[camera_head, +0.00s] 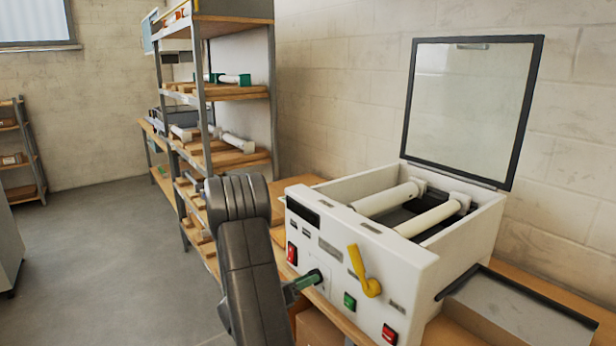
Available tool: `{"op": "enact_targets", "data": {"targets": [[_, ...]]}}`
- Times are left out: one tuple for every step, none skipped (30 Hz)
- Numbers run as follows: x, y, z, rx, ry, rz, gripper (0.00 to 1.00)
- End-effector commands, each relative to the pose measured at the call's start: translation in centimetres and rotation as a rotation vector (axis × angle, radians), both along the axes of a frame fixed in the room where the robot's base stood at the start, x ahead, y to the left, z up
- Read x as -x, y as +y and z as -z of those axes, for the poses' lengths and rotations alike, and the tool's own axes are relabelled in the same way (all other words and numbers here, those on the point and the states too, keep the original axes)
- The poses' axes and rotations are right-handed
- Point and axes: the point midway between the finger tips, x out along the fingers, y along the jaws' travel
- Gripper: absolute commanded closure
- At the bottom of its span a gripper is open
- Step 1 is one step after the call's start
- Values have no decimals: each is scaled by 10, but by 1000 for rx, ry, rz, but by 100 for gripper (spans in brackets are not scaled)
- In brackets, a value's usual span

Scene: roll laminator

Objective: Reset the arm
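Two white rollers (428,217) lie inside. Its front has a yellow lever (364,272), red switches (389,334) and a green switch (350,301).
A metal shelf (222,92) with wooden boards and several rollers stands behind the arm, against the wall. A dark-edged tray (520,312) lies right of the laminator. Open grey floor (105,245) is at the left, with a grey cabinet (8,250) at the edge.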

Motion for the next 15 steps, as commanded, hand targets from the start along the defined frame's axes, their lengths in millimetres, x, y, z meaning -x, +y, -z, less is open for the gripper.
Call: {"op": "enact_targets", "data": {"targets": [[0,0,3,-26,-36,0,66],[0,0,3,-43,-59,0,66],[0,0,3,-65,-89,0,66],[0,0,3,-81,-112,0,66],[0,0,3,-98,-135,0,66],[1,0,3,-120,-165,0,66],[1,0,3,-137,-188,0,66],[1,0,2,-154,-211,0,66],[1,0,2,-175,-241,0,66],[1,0,2,-192,-264,0,66],[1,0,2,-208,-285,0,66],[1,0,2,-229,-315,0,66],[1,0,2,-245,-337,0,66],[1,0,2,-261,-359,0,66],[1,-1,2,-282,-387,0,66]]}}
